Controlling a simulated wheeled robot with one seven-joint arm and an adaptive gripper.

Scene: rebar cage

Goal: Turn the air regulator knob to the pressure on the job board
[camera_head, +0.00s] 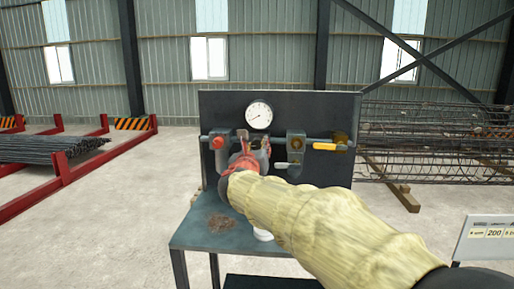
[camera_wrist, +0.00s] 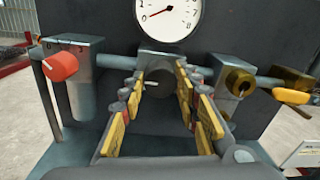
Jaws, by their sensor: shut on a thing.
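The round white pressure gauge (camera_head: 259,114) is on the dark panel. In the head view my gripper (camera_head: 247,159) and arm hide the knob. The job board (camera_head: 485,238) is cut off at the right; "200" shows, the rest is too small to read.
A red knob (camera_wrist: 60,67) on a grey block is left of my gripper. A brass fitting (camera_wrist: 239,80) and a yellow-handled valve (camera_head: 326,147) are to the right on the pipe. A metal bench (camera_head: 190,238) is below. Rebar cages (camera_head: 440,140) stand behind right.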

